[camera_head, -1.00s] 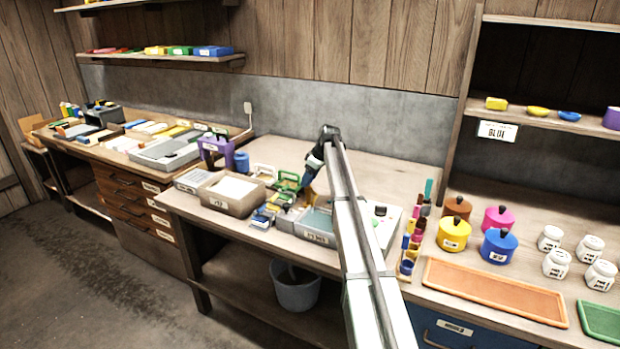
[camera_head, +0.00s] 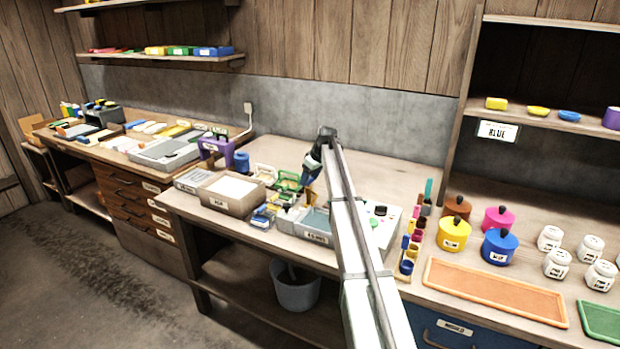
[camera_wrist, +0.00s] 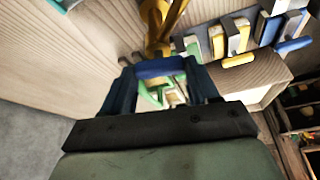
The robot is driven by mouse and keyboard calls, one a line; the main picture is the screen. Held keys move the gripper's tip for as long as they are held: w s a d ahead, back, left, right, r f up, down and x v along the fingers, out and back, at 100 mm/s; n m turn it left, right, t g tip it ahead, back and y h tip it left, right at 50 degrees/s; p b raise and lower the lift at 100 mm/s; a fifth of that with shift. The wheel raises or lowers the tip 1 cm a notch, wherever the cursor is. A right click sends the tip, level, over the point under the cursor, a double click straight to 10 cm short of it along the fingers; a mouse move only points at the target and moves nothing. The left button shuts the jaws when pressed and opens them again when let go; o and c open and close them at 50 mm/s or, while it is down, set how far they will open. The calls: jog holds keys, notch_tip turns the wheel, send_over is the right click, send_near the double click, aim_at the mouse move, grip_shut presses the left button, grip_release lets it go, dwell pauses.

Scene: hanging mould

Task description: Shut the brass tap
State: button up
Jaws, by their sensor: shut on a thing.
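The brass tap (camera_wrist: 160,25) shows as a golden body at the top middle of the wrist view, just beyond my fingertips. In the head view a small golden part (camera_head: 309,196) shows just below my gripper, partly hidden by the arm. My gripper (camera_head: 310,176) is over the middle bench; its dark blue fingers also show in the wrist view (camera_wrist: 162,72). A blue bar (camera_wrist: 160,68) spans between the fingers, and the gripper is shut on it. It looks like the tap's handle, though where it joins the brass is not clear.
A grey labelled unit (camera_head: 318,238) stands below the arm. Green and yellow frames (camera_head: 284,182) and a beige tray (camera_head: 231,192) lie to the left. A rack of coloured cups (camera_head: 411,245) stands to the right. The bench behind the gripper is clear.

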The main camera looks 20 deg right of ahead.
jog(key=m+h, duration=0.1)
jog(key=m, duration=0.2)
jog(key=m+h, duration=0.1)
jog(key=m, duration=0.3)
jog(key=shift+a+t+h, duration=0.2)
jog(key=shift+t+h, duration=0.1)
jog(key=shift+t, duration=0.1)
jog(key=m+h, duration=0.1)
jog(key=m, duration=0.3)
jog(key=shift+a+m+g+h, duration=0.1)
jog(key=shift+m+g+h, duration=0.2)
jog(key=shift+h, duration=0.1)
jog(key=shift+m+g+h, duration=0.4)
jog(key=shift+m+h, duration=0.1)
jog(key=shift+m, duration=1.3)
jog(key=o, duration=1.1)
jog(key=shift+c, duration=0.2)
jog(key=v, duration=1.4)
jog(key=shift+w+a+f, duration=0.1)
jog(key=shift+a, duration=0.05)
